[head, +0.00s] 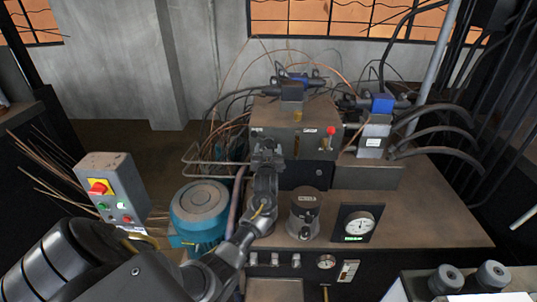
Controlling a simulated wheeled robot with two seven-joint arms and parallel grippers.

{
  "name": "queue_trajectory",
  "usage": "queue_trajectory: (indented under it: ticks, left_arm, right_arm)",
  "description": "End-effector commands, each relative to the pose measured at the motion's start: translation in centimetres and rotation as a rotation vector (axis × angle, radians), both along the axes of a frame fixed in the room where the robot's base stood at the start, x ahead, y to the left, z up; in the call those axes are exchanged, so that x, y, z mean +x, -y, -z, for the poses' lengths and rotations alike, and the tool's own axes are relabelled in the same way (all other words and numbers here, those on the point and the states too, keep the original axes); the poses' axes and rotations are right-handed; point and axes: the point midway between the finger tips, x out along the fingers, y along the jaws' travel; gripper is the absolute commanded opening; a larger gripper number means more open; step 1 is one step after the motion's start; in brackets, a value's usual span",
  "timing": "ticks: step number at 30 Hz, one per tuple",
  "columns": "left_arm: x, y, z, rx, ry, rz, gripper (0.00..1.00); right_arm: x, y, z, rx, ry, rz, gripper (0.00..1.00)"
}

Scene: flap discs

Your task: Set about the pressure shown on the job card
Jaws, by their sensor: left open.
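My left gripper (267,148) is open and empty at the end of my left arm. It is in front of a brown-grey block with valves (272,112) on the bench. Whether it touches anything there I cannot tell. A round dial gauge (359,224) with a white face and a small green strip sits in a black panel to its right. A smaller gauge (326,262) is on the bench's front. A red-topped knob or lever (331,132) is on the block's right. No readable job card shows, and the dial readings are too small to tell. My right gripper is not in view.
A dark cylindrical pot (305,213) stands between the gripper and the gauge. A blue motor (199,208) and a grey control box with a red button (113,189) are at left. Hoses crowd the back right. The bench top (440,215) is clear at right.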

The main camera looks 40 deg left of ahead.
Motion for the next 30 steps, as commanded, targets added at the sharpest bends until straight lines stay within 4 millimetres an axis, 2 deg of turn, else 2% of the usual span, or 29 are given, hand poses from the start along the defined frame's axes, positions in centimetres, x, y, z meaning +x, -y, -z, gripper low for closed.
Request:
queue_trajectory:
  ticks: [5, 12, 18, 30]
  left_arm:
    - [-1.8, 1.5, 0.3, -0.002, 0.002, 0.002, 0.63]
    - [-5.6, 4.5, 0.3, -0.003, 0.003, 0.003, 0.63]
    - [-7.7, 6.0, 0.2, -0.002, 0.001, 0.002, 0.63]
    - [-8.3, 6.4, 0.0, 0.000, 0.000, 0.001, 0.63]
  right_arm:
    - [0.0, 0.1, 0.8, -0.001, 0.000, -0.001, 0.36]
    - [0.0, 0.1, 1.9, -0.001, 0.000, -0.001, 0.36]
    - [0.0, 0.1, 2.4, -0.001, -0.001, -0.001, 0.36]
    - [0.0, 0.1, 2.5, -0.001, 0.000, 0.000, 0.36]
